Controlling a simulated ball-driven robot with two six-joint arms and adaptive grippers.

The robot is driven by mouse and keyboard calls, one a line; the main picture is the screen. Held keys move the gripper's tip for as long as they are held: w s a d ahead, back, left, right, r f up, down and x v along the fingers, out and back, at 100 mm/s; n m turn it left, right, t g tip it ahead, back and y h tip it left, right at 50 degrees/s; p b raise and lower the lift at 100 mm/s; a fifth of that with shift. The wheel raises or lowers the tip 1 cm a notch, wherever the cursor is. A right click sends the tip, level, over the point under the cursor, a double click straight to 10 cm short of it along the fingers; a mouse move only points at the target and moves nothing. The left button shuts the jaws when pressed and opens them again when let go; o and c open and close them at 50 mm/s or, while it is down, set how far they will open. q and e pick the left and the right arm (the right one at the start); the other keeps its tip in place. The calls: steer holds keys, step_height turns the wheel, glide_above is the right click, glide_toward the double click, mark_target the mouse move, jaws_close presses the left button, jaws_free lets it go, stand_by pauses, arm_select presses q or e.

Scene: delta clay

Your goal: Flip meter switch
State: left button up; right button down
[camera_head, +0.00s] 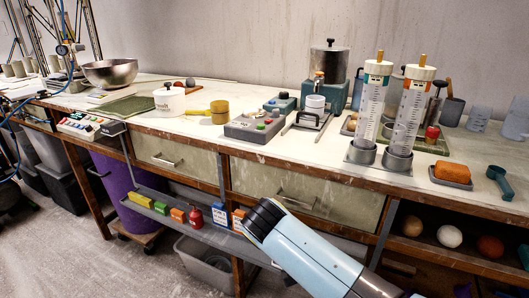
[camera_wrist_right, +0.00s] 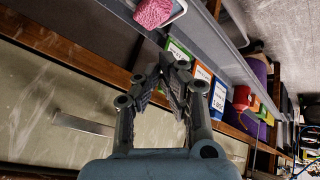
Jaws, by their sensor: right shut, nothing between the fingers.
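No part is clearly marked as the meter switch. A panel with several small buttons (camera_head: 90,125) is on the bench's front edge at the left. My right arm comes up from the bottom in the head view, its dark wrist end in front of the drawers; its fingers cannot be made out there. In the right wrist view my right gripper (camera_wrist_right: 173,68) is shut and empty, in front of the shelf with small boxes. My left gripper is not in view.
A shelf under the bench holds small boxes (camera_head: 161,208) and a red bottle (camera_head: 196,216). Drawers with a handle (camera_wrist_right: 85,122) lie close to the right gripper. Two tall clear cylinders (camera_head: 412,115), a small pot (camera_head: 169,103) and a brass pan (camera_head: 219,111) stand on the bench.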

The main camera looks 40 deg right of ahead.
steer(key=w+d+r+m+h, duration=0.1)
steer(key=w+r+m+h, duration=0.1)
steer(key=r, duration=0.8)
steer(key=w+d+r+m+h, duration=0.1)
steer(key=w+r+m+h, duration=0.1)
steer(key=w+r+m, duration=0.2)
steer(key=w+d+r+m+h, duration=0.2)
steer(key=w+r, duration=0.6)
steer(key=r, duration=1)
steer(key=shift+r+m+t, duration=0.15)
steer(key=shift+m+t, duration=0.25)
steer(key=shift+m, duration=0.3)
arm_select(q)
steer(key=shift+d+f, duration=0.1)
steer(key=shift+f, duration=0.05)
arm_select(e)
steer(key=shift+d, duration=0.1)
